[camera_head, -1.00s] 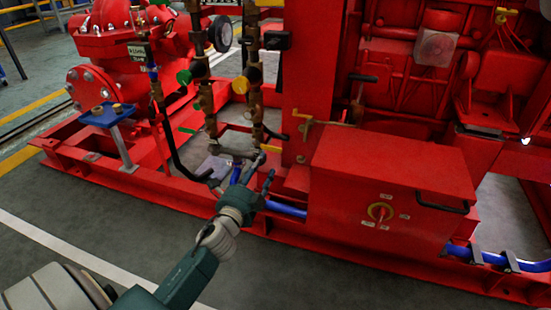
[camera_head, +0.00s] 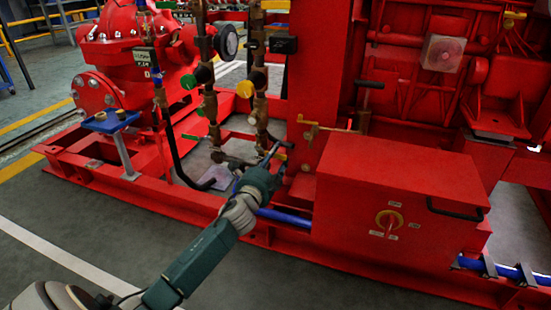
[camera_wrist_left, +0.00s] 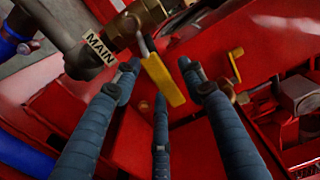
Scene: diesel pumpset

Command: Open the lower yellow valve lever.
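The lower yellow valve lever (camera_wrist_left: 165,82) shows in the left wrist view, hanging from a brass valve (camera_wrist_left: 143,17) beside a pipe labelled MAIN. In the head view my left gripper covers this lever. My left gripper (camera_head: 277,149) reaches in low beside the brass pipe column. In the left wrist view its fingers (camera_wrist_left: 157,76) are spread open, with the lever between and just beyond their tips. No firm grip on it shows; whether a finger touches it I cannot tell. My right gripper is not in view.
A second yellow lever (camera_wrist_left: 236,66) is right of the fingers in the wrist view. A red box (camera_head: 385,190) with a rotary switch stands right of my gripper. Blue pipe (camera_head: 287,217) runs along the red base frame. Grey floor (camera_head: 110,215) in front is clear.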

